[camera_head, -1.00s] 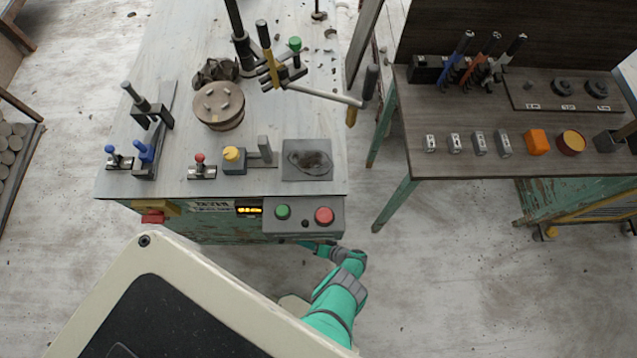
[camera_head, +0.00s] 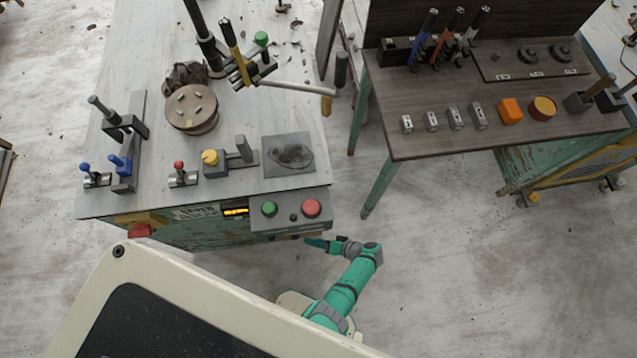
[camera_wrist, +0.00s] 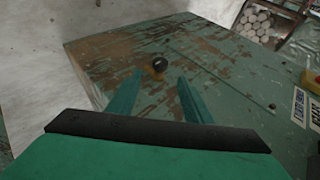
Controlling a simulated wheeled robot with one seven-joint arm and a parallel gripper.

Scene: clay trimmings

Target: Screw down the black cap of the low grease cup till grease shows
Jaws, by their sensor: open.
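In the wrist view a small round black cap (camera_wrist: 159,63) with a yellowish rim sits on the worn green side panel of the machine; it looks like the low grease cup. Whether grease shows at it is too small to tell. My gripper (camera_wrist: 160,77) is open, its two teal fingers pointing at the panel, with the cap seen between and just beyond the fingertips. It appears empty, and I see no contact with the cap. In the head view my gripper (camera_head: 314,242) is low at the bench's front right corner, and the cup is hidden.
The machine's bench top (camera_head: 230,120) carries a round chuck (camera_head: 192,108) and several levers. A green button (camera_head: 269,209) and a red button (camera_head: 311,207) sit on its front edge above my arm. A dark side table (camera_head: 440,150) stands right. Floor between them is clear.

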